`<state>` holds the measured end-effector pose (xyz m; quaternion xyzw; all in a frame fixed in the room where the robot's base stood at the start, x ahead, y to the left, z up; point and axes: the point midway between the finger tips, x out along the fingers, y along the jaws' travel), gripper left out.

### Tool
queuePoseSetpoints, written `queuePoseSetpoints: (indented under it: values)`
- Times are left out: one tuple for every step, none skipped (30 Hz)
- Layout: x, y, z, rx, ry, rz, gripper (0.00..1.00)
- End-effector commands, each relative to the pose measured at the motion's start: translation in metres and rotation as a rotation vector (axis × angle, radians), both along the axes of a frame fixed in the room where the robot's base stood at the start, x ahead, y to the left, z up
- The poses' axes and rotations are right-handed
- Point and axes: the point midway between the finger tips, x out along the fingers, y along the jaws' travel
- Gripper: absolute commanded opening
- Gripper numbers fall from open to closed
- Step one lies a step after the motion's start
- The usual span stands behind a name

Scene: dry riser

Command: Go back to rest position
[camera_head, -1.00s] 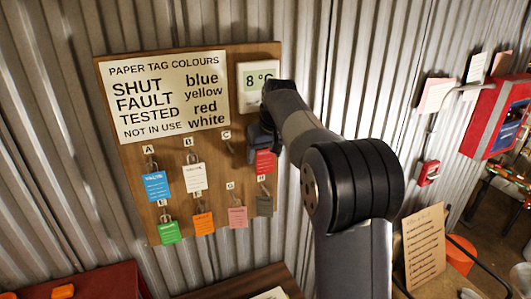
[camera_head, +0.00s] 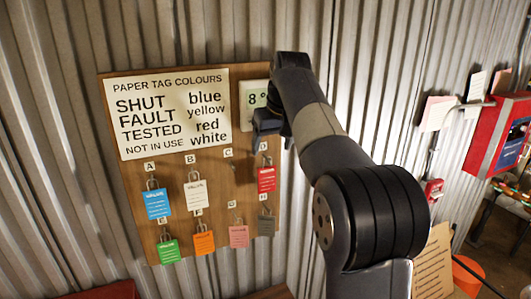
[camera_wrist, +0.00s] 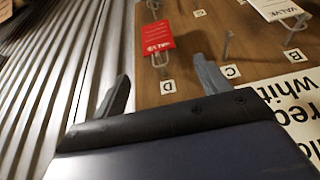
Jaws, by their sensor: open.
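The hook at C (camera_head: 233,169) is bare. A blue tag (camera_head: 157,203) hangs at A and a white tag (camera_head: 196,194) at B.
Green (camera_head: 169,252), orange (camera_head: 204,243), pink (camera_head: 239,236) and grey (camera_head: 266,225) tags hang in the lower row. A tag colour sign (camera_head: 168,110) fills the board's top left. A red box (camera_head: 497,137) is on the corrugated wall (camera_head: 385,60) at right.

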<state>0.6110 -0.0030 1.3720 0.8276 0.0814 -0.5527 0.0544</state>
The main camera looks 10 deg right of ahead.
Motion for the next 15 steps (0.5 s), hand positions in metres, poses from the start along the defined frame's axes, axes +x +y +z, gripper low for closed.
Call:
queuePoseSetpoints:
  values:
    - [-0.0006,-0.0002,0.0015,0.0,0.0,0.0,0.72]
    - [-0.0008,-0.0003,0.0019,0.0,0.0,0.0,0.72]
    - [-0.001,-0.0003,0.0022,0.0,0.0,0.0,0.72]
    - [-0.001,-0.0003,0.0023,0.0,0.0,0.0,0.72]
    - [-0.001,-0.0003,0.0023,0.0,0.0,0.0,0.72]
    - [-0.001,-0.0003,0.0022,0.0,0.0,0.0,0.72]
    - [-0.001,-0.0002,0.0022,0.0,0.0,0.0,0.72]
    - [-0.001,-0.0002,0.0022,0.0,0.0,0.0,0.72]
    - [-0.001,-0.0002,0.0021,0.0,0.0,0.0,0.72]
    - [-0.0009,-0.0002,0.002,0.0,0.0,0.0,0.72]
    - [-0.0007,-0.0001,0.0015,0.0,0.0,0.0,0.72]
    - [-0.0004,-0.0001,0.0004,0.0,0.001,0.0,0.72]
    - [0.0002,0.0,-0.0009,0.0,0.001,0.0,0.72]
    - [0.0009,0.0002,-0.0029,0.001,0.002,0.0,0.72]
    - [0.0021,0.0005,-0.0062,0.0,0.003,0.0,0.72]
